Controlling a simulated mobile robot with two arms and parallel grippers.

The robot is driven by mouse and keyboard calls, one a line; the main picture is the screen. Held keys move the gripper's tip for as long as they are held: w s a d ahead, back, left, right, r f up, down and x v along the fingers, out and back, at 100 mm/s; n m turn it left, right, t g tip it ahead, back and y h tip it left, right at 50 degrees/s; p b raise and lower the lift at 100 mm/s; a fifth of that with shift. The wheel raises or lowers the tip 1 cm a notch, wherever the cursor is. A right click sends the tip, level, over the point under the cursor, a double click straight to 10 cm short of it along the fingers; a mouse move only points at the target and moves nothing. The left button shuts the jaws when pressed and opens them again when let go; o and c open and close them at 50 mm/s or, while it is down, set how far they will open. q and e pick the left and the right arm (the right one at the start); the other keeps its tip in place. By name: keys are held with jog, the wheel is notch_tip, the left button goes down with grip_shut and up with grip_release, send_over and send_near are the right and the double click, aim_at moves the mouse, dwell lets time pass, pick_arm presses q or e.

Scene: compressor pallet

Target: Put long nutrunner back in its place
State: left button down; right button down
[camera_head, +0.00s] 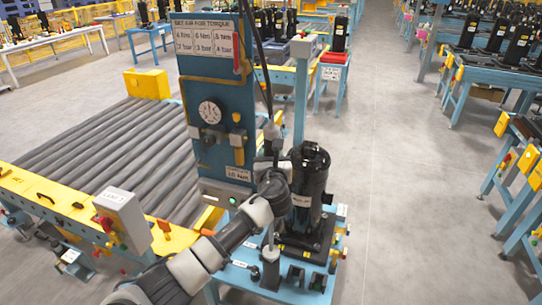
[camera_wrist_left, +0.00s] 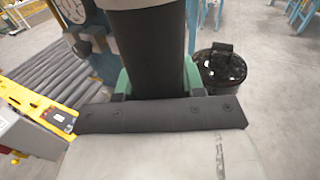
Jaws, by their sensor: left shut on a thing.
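The long nutrunner is a dark upright cylinder (camera_wrist_left: 148,50) that fills the upper middle of the left wrist view. My left gripper (camera_wrist_left: 156,84) is shut around it, with a greenish finger on each side. In the head view my left gripper (camera_head: 273,180) is in front of the blue tool panel, left of the black compressor. There the arm hides much of the nutrunner; its upper part (camera_head: 269,132) shows above the gripper, below a dark cable. A dark cylindrical holder (camera_head: 270,270) stands on the blue stand below the gripper. I cannot tell whether the tool touches it.
The black compressor (camera_head: 310,180) stands close to the right of my gripper, also in the left wrist view (camera_wrist_left: 221,68). The blue panel (camera_head: 205,70) with a gauge (camera_head: 209,112) stands behind. A roller conveyor (camera_head: 110,150) lies left.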

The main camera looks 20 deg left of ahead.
pick_arm(q)
jog(key=shift+f+b, duration=0.7)
jog(key=shift+f, duration=0.15)
dwell(0.4)
jog(key=c, duration=1.1)
grip_release()
jog(key=o, duration=0.5)
jog(key=shift+s, duration=0.1)
jog(key=shift+f, duration=0.35)
jog(key=v, duration=0.3)
jog(key=b+v, duration=0.1)
jog(key=v, duration=0.6)
jog(key=shift+s+d+r, duration=0.15)
jog(key=shift+s+r, duration=0.15)
jog(key=shift+s, duration=0.1)
